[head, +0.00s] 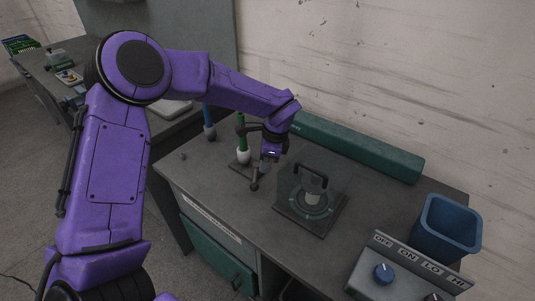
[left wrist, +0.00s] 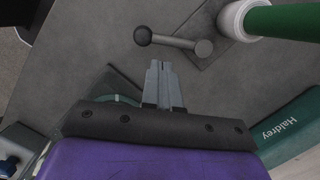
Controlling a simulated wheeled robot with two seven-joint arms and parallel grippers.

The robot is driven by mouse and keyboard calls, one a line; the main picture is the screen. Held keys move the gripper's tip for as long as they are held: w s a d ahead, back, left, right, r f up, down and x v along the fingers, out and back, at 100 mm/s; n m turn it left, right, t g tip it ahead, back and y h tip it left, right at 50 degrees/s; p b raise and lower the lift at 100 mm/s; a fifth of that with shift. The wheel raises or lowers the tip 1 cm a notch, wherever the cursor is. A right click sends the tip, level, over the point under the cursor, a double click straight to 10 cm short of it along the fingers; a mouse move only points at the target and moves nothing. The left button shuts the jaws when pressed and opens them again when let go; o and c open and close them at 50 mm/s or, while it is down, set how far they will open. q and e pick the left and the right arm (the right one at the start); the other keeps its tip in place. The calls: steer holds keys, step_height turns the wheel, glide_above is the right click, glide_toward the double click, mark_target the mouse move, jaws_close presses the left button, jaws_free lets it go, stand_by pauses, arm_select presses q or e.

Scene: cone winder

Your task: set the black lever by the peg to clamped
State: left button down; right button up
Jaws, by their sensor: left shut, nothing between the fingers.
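The black lever (head: 254,184) stands on a dark base plate beside the peg, with its ball end toward the front of the bench. In the left wrist view the lever (left wrist: 172,41) runs from a round pivot to a ball knob. The peg, green with a white lower part (head: 243,156), stands just left of my gripper; it also shows in the left wrist view (left wrist: 234,17). My left gripper (head: 267,166) is shut and empty. Its fingertips (left wrist: 158,64) appear close to the lever's bar in the wrist view; I cannot tell whether they touch.
A clear cover with a black handle (head: 312,174) stands right of the lever. A long green box (head: 360,147) lies along the wall. A blue bin (head: 445,230) and a control box with a blue knob (head: 384,273) are at the right.

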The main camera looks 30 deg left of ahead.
mark_target(255, 180)
arm_select(q)
steer(key=shift+x, duration=2.1)
steer(key=shift+s+a+m, duration=0.3)
steer(key=shift+s+m, duration=0.1)
steer(key=shift+m, duration=0.4)
steer(key=shift+s+a+m+t+b, duration=0.35)
steer(key=shift+m+b, duration=0.1)
steer(key=shift+m, duration=0.35)
steer(key=m, duration=0.1)
steer(key=a+m, duration=0.1)
steer(key=shift+s+a+m+t, duration=0.15)
steer(key=shift+s+m+t, duration=0.1)
steer(key=shift+s+m, duration=0.1)
steer(key=shift+s+a+m, duration=0.15)
steer(key=shift+a+m, duration=0.35)
steer(key=shift+m, duration=0.45)
steer(key=m, duration=0.1)
steer(key=a+m+p, duration=0.1)
steer(key=shift+s+a+r+m+t, duration=0.1)
steer(key=shift+a+m+t, duration=0.2)
steer(key=shift+t, duration=0.1)
steer(key=a+m, duration=0.1)
steer(key=m, duration=0.1)
steer(key=shift+a+m+t+p, duration=0.2)
steer(key=shift+m+t+p, duration=0.1)
steer(key=shift+p, duration=0.1)
steer(key=shift+w+a, duration=0.2)
steer(key=shift+a, duration=0.15)
